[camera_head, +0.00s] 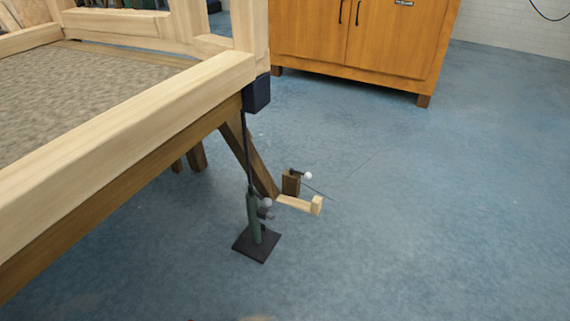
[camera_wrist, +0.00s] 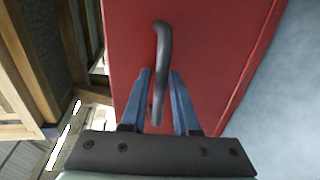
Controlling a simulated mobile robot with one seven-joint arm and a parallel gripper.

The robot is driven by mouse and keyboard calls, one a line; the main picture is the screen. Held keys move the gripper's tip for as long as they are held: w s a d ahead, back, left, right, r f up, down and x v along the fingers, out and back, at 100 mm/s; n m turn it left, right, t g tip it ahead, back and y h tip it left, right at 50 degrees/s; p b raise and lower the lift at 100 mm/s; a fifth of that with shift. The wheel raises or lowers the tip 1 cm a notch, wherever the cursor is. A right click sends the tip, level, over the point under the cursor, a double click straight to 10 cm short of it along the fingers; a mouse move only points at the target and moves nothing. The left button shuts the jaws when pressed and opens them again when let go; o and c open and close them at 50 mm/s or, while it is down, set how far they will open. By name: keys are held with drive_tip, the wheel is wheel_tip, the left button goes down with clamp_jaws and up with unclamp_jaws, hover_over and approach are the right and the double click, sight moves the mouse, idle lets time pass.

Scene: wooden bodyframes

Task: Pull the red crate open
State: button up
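The red crate (camera_wrist: 215,60) shows only in the wrist view, where its flat red face fills the middle and upper part. A dark grey curved handle (camera_wrist: 163,50) stands out from that face. My gripper (camera_wrist: 160,72) has two blue fingers, one on each side of the handle. The fingers are apart, with the lower part of the handle between them and a visible gap, so the gripper is open. Whether a finger touches the handle is hard to tell. Neither the crate nor my gripper shows in the head view.
In the head view, a large wooden frame (camera_head: 120,125) on legs fills the left. A dark stand with a square base (camera_head: 257,246) is by its corner. A wooden cabinet (camera_head: 365,40) stands at the back. Blue floor (camera_head: 430,210) on the right is clear.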

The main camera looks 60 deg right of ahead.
drive_tip(key=p+v, duration=0.2)
drive_tip(key=v, duration=1.1)
